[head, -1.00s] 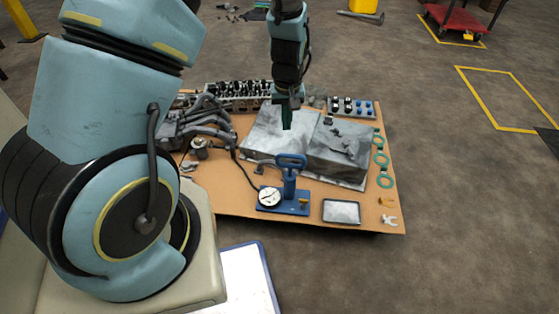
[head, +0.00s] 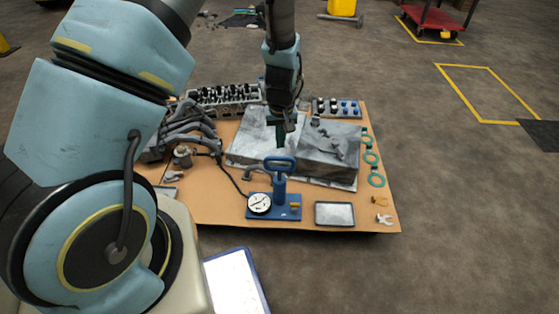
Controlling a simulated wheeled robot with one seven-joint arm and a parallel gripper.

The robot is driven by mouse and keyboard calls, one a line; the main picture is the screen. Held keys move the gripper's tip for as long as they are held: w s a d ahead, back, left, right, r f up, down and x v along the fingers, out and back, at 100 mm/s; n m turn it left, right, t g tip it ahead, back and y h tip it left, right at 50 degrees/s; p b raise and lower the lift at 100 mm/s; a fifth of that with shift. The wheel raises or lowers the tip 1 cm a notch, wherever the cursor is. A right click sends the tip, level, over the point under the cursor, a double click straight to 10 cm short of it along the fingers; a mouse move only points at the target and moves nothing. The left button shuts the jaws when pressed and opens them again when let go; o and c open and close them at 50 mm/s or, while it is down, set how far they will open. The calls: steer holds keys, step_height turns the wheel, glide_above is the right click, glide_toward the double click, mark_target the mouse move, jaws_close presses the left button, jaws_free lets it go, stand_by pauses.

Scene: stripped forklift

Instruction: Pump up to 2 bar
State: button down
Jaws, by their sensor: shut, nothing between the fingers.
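A blue hand pump (head: 280,186) with a loop handle (head: 280,164) on top stands upright on a blue base near the front of the table. A round white pressure gauge (head: 259,203) sits at the base's left end; its reading is too small to tell. A dark hose (head: 232,178) runs from near the gauge back toward the left. My gripper (head: 281,143) points down just above and behind the pump handle in the picture. Its dark green fingers are shut and empty. Whether the fingertips touch the handle cannot be told.
Grey metal blocks (head: 330,165) stand behind the pump on the brown table (head: 215,205). A shallow metal tray (head: 334,213) lies right of the pump. Green rings (head: 377,181) line the right edge. Pipes (head: 185,135) and an engine head (head: 222,96) are at the back left.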

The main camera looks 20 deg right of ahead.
mark_target(280, 159)
steer(key=shift+w+f+b, duration=0.15)
steer(key=shift+f+b, duration=0.95)
steer(key=shift+f, duration=0.35)
steer(key=shift+w+f+b, duration=0.1)
steer(key=shift+f+b, duration=1)
steer(key=shift+f, duration=0.35)
